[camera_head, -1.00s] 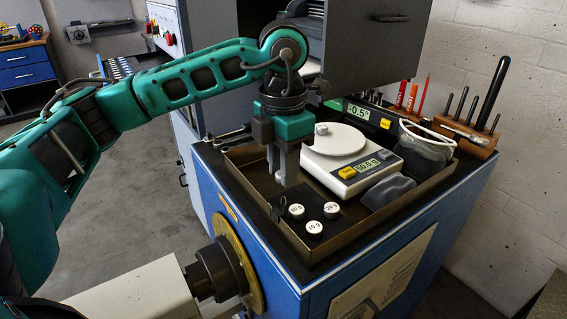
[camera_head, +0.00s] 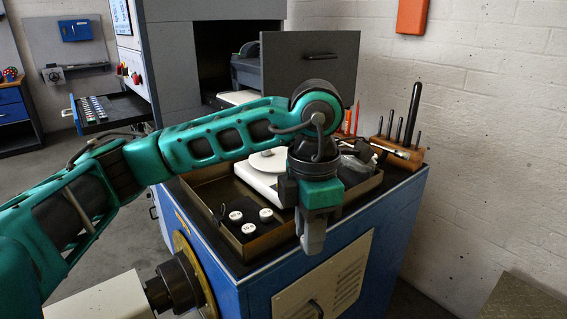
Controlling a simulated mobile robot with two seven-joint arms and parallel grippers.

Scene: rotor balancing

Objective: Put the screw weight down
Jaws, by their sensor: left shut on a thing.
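My left gripper (camera_head: 312,242) hangs with its fingers down at the front right rim of the brown tray (camera_head: 262,250). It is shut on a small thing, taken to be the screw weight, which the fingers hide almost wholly. Three round white-topped weights, front (camera_head: 249,228), left (camera_head: 236,215) and right (camera_head: 266,214), stand on a black pad in the tray. The white scale (camera_head: 258,180) with its round plate (camera_head: 268,161) stands behind them, partly hidden by my left arm and gripper. My right gripper is not in view.
The tray lies on a blue cabinet (camera_head: 240,297) with a dark top. A wooden tool block (camera_head: 398,153) with upright black-handled tools stands at the back right. The dark top right of the gripper is clear.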

